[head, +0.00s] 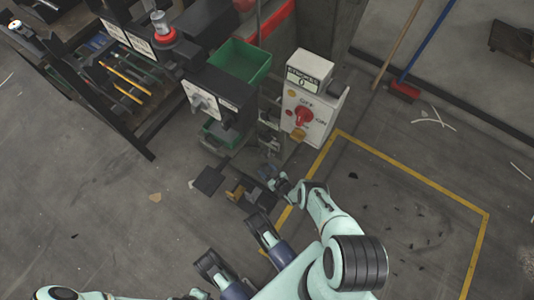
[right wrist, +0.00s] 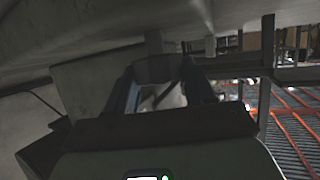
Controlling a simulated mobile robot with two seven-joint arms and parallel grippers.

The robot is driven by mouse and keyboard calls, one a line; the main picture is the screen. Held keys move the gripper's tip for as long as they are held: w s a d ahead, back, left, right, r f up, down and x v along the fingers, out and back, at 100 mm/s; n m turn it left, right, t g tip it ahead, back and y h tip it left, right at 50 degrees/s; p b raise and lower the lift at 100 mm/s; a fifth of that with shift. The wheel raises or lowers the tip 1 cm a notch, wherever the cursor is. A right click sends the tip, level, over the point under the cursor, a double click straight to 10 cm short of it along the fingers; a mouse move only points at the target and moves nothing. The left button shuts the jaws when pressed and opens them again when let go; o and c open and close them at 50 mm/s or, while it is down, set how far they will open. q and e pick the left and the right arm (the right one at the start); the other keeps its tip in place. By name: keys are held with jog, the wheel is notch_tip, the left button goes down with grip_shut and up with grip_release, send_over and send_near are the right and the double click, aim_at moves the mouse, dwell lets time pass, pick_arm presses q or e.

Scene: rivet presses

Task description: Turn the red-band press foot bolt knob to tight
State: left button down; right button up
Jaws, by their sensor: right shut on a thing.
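The press (head: 267,108) stands at the top centre of the head view, with a red band (head: 274,22) on its upper part. My right gripper (head: 271,176) is low at the foot of the press, beside its base. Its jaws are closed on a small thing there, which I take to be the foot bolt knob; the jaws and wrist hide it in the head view. In the right wrist view the two fingers (right wrist: 162,92) stand on either side of a dim, partly hidden piece. The knob's turn position cannot be read. My left gripper does not show.
A control box (head: 304,105) with a red switch and a strokes display reading 0 is on the press. A green bin (head: 240,61) stands left of it. A dark rack (head: 120,78) holds tools. A broom (head: 405,90) leans behind.

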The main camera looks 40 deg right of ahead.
jog(key=shift+a+m+g+h, duration=0.2)
jog(key=shift+m+g+h, duration=0.3)
jog(key=shift+m+h, duration=1.05)
jog(key=shift+a+m+g+h, duration=0.15)
jog(key=shift+m+g+h, duration=0.35)
jog(key=shift+m+h, duration=1)
jog(key=o, duration=1)
jog(key=shift+o, duration=0.2)
jog(key=shift+w, duration=0.1)
jog(key=shift+d+n, duration=0.1)
jog(key=shift+n, duration=0.15)
